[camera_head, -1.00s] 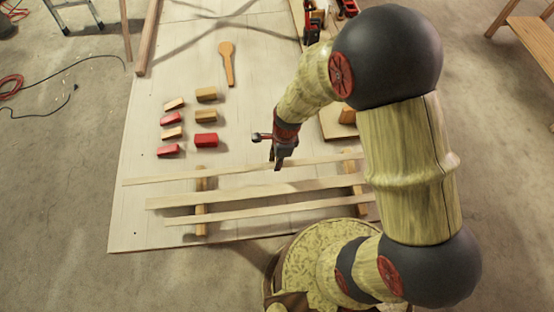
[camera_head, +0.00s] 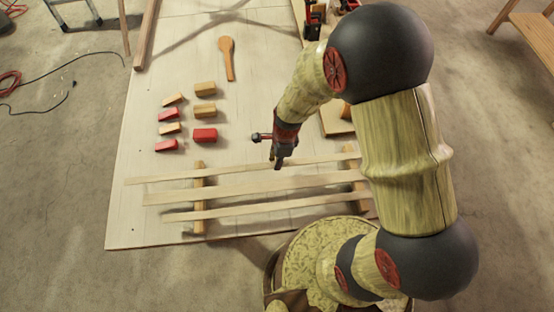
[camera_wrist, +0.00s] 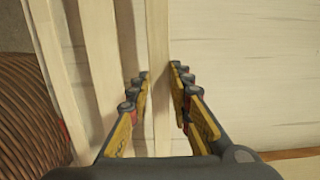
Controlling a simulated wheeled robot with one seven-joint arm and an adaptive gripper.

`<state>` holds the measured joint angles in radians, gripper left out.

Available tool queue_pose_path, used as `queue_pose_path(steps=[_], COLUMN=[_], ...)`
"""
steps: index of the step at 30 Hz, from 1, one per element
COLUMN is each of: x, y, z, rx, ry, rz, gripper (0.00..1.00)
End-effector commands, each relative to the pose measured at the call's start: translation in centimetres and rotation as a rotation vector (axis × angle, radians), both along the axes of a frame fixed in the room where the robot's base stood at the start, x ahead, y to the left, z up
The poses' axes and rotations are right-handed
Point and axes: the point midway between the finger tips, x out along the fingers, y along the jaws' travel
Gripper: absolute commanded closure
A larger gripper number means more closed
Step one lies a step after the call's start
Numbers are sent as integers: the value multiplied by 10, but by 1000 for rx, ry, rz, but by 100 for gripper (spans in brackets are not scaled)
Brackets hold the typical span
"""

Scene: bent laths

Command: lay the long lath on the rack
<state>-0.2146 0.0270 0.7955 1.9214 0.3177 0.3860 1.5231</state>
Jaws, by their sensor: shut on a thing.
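My gripper (camera_head: 278,163) points down and is shut on the far lath (camera_head: 225,173), a long pale strip, near its middle. In the wrist view this lath (camera_wrist: 158,50) runs between the two fingers (camera_wrist: 157,95). It crosses above both wooden bars of the rack, the left bar (camera_head: 199,220) and the right bar (camera_head: 351,163). I cannot tell whether it touches them. Two other pale laths, the middle lath (camera_head: 230,189) and the near lath (camera_head: 230,209), lie across the bars, roughly parallel to it. My arm stands close to the right ends.
Several red and tan blocks (camera_head: 205,135) lie beyond the rack's left part. A wooden spoon-shaped piece (camera_head: 227,58) lies farther back. A wooden board (camera_head: 333,121) with something on it is right of my gripper. The board floor (camera_head: 135,225) is clear at left.

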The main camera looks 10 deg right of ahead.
Motion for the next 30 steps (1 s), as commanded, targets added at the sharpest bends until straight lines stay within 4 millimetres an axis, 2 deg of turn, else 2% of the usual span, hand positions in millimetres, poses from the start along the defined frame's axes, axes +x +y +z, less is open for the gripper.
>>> queue_pose_path(steps=[14,15,25,30], x=[0,0,0,0], y=[0,0,0,0], z=[-7,-6,-6,-6], rx=[0,0,0,0], ry=[0,-1,0,0], rz=[-1,-1,0,0], gripper=[100,77,58,58])
